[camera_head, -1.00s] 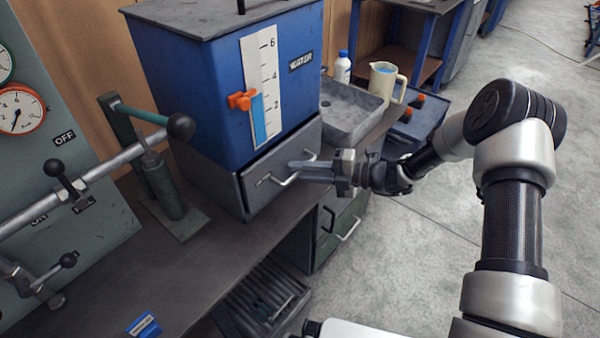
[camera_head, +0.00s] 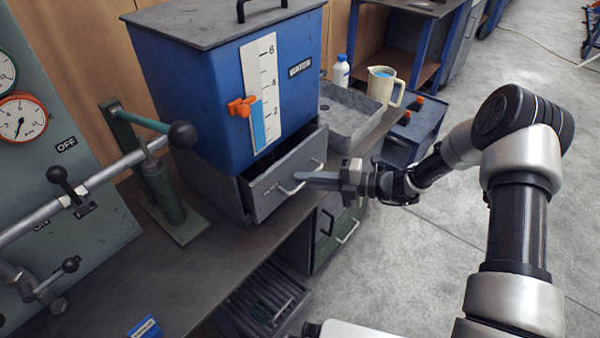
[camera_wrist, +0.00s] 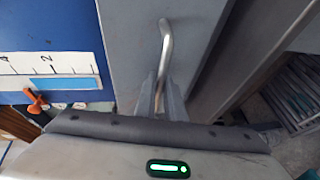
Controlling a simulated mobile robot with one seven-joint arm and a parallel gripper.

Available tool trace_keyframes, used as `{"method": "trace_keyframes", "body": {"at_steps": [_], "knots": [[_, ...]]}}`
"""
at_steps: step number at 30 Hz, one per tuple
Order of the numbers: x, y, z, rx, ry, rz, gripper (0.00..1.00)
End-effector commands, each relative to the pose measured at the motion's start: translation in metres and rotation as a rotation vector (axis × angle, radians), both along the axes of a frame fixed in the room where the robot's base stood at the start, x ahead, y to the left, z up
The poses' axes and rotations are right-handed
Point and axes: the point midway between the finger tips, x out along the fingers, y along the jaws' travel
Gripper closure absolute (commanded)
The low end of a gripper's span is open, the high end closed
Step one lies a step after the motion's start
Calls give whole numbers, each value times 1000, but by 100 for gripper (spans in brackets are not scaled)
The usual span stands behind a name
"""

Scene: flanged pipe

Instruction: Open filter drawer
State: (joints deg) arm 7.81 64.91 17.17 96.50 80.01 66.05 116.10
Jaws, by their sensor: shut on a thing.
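The filter drawer (camera_head: 284,178) is a grey metal drawer under the blue water tank (camera_head: 205,95). It stands partly pulled out, with a dark gap showing behind its front. Its bar handle (camera_head: 292,190) is silver and bent. My gripper (camera_head: 308,178) reaches in from the right and its fingers are shut on the handle. In the wrist view the handle (camera_wrist: 165,45) runs down between the two fingers (camera_wrist: 161,100). The drawer's inside is mostly hidden.
A grey tray (camera_head: 350,118), a white bottle (camera_head: 341,72) and a beige jug (camera_head: 384,86) stand right of the tank. A green hand pump (camera_head: 160,185) and a valve panel are at left. Green drawers (camera_head: 335,225) sit below. The floor at right is clear.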

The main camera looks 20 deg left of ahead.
Motion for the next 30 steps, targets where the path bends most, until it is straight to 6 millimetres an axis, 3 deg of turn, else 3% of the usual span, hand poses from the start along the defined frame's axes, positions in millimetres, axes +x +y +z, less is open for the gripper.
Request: {"method": "trace_keyframes", "body": {"at_steps": [15,22,30], "knots": [[-43,-105,3,-1,2,-3,100],[-53,-130,1,0,1,-2,100],[-57,-139,0,0,0,-1,100]]}}
